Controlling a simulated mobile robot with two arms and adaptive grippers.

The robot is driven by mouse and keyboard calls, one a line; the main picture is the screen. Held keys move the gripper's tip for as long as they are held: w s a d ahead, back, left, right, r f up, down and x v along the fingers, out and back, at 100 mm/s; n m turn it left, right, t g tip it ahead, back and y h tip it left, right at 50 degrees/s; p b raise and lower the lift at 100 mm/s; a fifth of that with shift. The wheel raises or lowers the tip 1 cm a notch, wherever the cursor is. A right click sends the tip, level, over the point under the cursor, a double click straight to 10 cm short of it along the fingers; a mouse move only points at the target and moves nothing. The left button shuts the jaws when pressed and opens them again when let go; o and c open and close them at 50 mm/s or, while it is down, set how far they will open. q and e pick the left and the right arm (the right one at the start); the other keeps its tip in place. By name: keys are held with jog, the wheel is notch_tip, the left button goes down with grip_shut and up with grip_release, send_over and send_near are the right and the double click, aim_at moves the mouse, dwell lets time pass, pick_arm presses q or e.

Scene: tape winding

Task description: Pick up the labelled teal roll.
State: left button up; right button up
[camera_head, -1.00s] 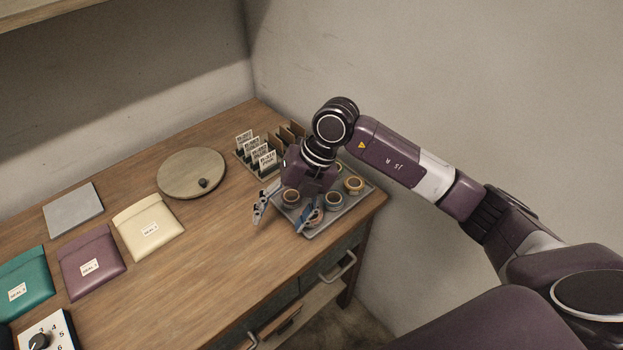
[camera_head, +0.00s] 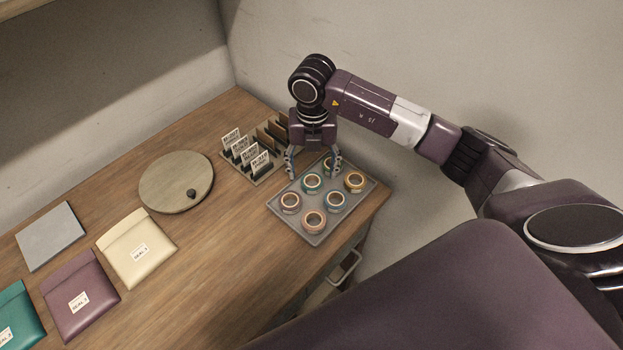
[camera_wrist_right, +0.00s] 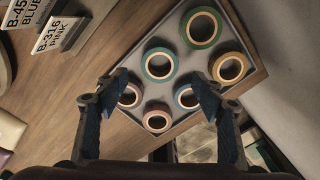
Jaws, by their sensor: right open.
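A grey tray holds several tape rolls. A teal roll (camera_head: 312,191) lies in its left row, between a mauve roll (camera_head: 290,210) and a green roll (camera_head: 327,172). The teal roll also shows in the right wrist view (camera_wrist_right: 146,73), ahead of the fingers. No label on it can be read. A bluer roll (camera_head: 335,209) lies beside it. My right gripper (camera_head: 315,173) is open and empty, pointing down above the tray's far part. In the right wrist view its fingers (camera_wrist_right: 162,84) are spread, with the near rolls partly behind them. My left gripper is not in view.
An orange-tan roll (camera_head: 355,189) and a pink roll (camera_head: 314,230) share the tray (camera_head: 277,211). A card rack (camera_head: 235,163) stands close left of my gripper. A round wooden board (camera_head: 165,180) and pouches (camera_head: 139,255) lie farther left. A wall rises behind the table.

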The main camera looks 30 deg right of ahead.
aim_at(312, 178)
notch_tip(312, 178, down, 3)
jog(key=shift+w+r+p, duration=0.1)
jog(key=shift+r+p, duration=0.05)
jog(key=shift+p, duration=0.4)
jog(key=shift+f, duration=0.75)
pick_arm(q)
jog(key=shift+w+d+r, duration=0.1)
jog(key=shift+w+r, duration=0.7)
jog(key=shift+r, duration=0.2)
pick_arm(e)
jog(key=shift+w, duration=0.1)
jog(key=c, duration=1)
jog(key=shift+r, duration=0.1)
